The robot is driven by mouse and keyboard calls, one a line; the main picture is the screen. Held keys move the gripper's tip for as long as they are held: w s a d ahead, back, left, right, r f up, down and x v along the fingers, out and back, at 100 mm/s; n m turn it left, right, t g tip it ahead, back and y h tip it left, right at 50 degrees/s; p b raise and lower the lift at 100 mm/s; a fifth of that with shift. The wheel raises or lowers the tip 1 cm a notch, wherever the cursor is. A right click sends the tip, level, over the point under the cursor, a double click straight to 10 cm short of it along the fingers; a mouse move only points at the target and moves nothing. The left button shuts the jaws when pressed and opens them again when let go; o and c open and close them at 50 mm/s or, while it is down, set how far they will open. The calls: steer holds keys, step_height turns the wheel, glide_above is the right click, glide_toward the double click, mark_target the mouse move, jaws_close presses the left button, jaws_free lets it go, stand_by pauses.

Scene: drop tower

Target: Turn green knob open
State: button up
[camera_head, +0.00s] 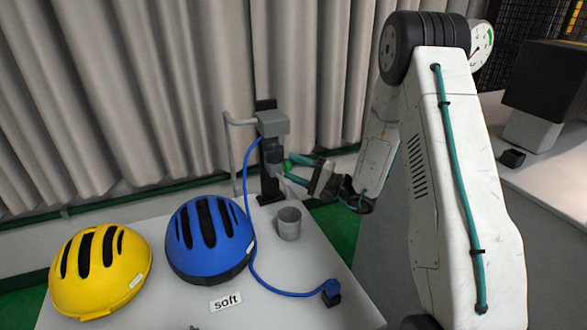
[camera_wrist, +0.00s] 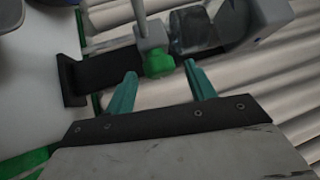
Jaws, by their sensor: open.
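The green knob (camera_wrist: 158,63) sits on a grey fitting in the wrist view, just beyond and between my fingertips. My gripper (camera_wrist: 157,73) is open, with one teal finger on each side of the knob's near end. I cannot tell whether either finger touches it. In the head view the knob (camera_head: 288,164) is small, on the dark upright stand (camera_head: 270,170) at the table's back edge. My gripper (camera_head: 296,169) reaches it from the right, and its fingers partly hide the fitting.
A grey cup (camera_head: 289,224) stands on the table below my gripper. A blue hose (camera_head: 247,215) runs from the grey box (camera_head: 272,123) down to the table.

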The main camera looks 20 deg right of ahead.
steer(key=shift+w+a+r, duration=0.1)
steer(key=shift+w+a, duration=0.05)
steer(key=shift+a, duration=0.05)
steer(key=c, duration=1)
steer(key=shift+o, duration=0.2)
